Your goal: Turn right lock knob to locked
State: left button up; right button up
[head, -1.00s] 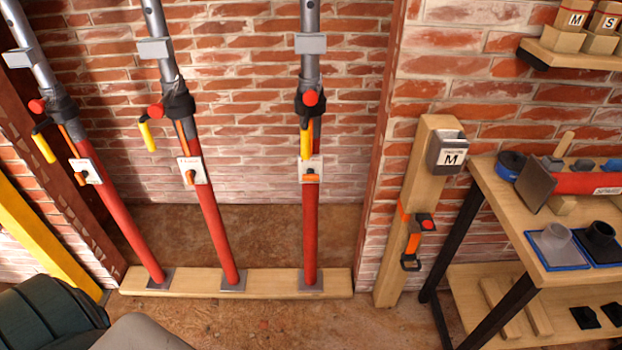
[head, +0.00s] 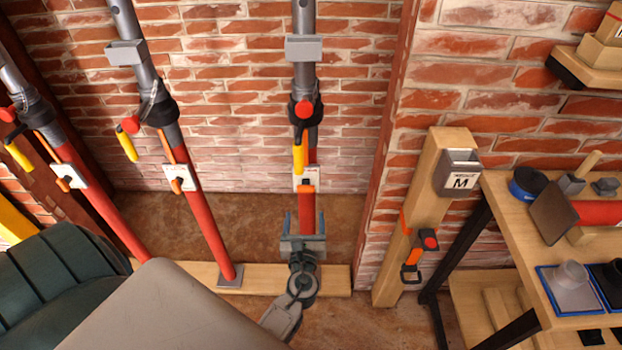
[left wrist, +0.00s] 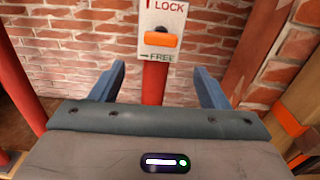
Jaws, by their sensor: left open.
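The right lock knob (head: 306,187) is an orange bar on a white plate on the right red prop (head: 306,214). In the left wrist view the knob (left wrist: 161,40) lies sideways, with "LOCK" and an up arrow above it and "FREE" and a right-pointing arrow below. My left gripper (head: 304,225) is open and empty, below the knob in the head view. In the wrist view its blue fingers (left wrist: 159,76) stand either side of the red prop, below the plate. My right gripper is not in view.
Two more red props with similar plates, the middle one (head: 181,178) and the left one (head: 68,176), stand to the left. A yellow handle (head: 299,158) hangs just above the right knob. A wooden post (head: 424,190) and a workbench (head: 500,225) stand to the right.

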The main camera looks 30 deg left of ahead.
aim_at(306, 190)
pick_arm(q)
jog(key=x, duration=0.3)
jog(key=r+p+x, duration=0.1)
jog(key=x, duration=0.2)
jog(key=p+x, duration=0.1)
jog(key=x, duration=0.2)
jog(key=shift+w+a+r, duration=0.15)
jog(key=shift+w+r, duration=0.1)
jog(key=shift+w+a+p, duration=0.3)
jog(key=shift+w, duration=0.25)
jog(key=shift+f, duration=0.1)
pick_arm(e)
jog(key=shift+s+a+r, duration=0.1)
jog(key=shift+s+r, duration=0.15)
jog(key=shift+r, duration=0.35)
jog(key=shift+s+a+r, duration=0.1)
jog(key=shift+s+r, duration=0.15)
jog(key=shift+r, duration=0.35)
pick_arm(q)
jog(key=c, duration=1)
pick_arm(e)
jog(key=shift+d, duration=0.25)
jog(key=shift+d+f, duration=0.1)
